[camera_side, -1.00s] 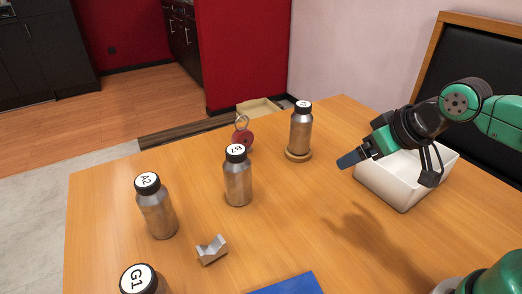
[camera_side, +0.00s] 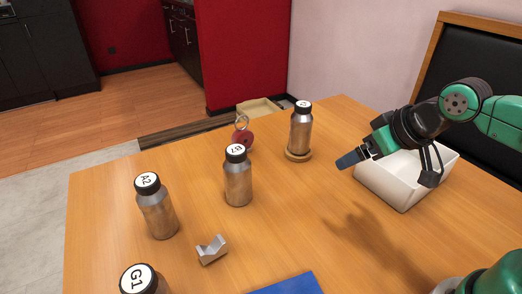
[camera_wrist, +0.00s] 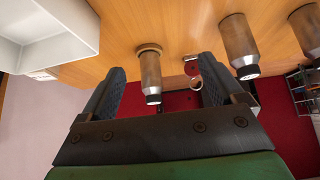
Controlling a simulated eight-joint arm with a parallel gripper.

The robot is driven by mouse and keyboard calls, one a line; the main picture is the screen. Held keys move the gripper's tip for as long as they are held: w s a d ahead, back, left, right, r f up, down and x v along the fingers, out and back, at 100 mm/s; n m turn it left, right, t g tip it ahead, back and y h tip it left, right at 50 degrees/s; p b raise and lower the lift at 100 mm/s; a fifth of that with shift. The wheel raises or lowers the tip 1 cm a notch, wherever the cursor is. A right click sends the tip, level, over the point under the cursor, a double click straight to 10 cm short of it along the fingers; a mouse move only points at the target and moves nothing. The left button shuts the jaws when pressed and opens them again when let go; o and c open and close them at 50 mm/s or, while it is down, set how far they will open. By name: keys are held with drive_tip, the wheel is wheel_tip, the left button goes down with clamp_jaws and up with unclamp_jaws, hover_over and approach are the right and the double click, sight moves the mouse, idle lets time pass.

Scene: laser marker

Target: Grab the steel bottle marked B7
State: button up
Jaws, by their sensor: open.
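The steel bottle marked B7 (camera_side: 238,183) stands upright near the middle of the wooden table, its black cap bearing a white label. In the wrist view a steel bottle right of the fingers, most likely B7 (camera_wrist: 238,42), shows with its label unreadable. A bottle on a wooden ring shows between the fingers in that view, farther away.
Bottles A2 (camera_side: 157,212) and G1 (camera_side: 138,279) stand left and front-left of B7. Another bottle (camera_side: 301,132) stands on a wooden ring (camera_side: 298,156). A red ringed object (camera_side: 243,138) sits behind B7. A metal V-block (camera_side: 212,250), blue sheet (camera_side: 290,285) and white bin (camera_side: 402,190) are around.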

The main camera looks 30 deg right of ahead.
drive_tip(key=w+a+n+g+y, duration=0.1)
drive_tip(key=w+a+n+y, duration=0.45)
drive_tip(key=w+a, duration=0.2)
drive_tip(key=n+y, duration=0.5)
drive_tip(key=y, duration=0.3)
approach(226, 150)
drive_tip(key=w+a+f, duration=0.2)
drive_tip(key=a, duration=0.1)
drive_tip(key=shift+w+a+f+n+y, duration=0.3)
drive_tip(key=shift+a+n+y, duration=0.3)
drive_tip(key=shift+a, duration=0.35)
drive_tip(key=shift+w+a+f+n+y, duration=0.3)
drive_tip(key=shift+a+n+y, duration=0.25)
drive_tip(key=shift+a, duration=0.4)
drive_tip(key=shift+w+a+f+n+y, duration=0.3)
drive_tip(key=shift+a+n+y, duration=0.3)
drive_tip(key=shift+a, duration=0.35)
drive_tip(key=shift+r, duration=0.1)
clamp_jaws()
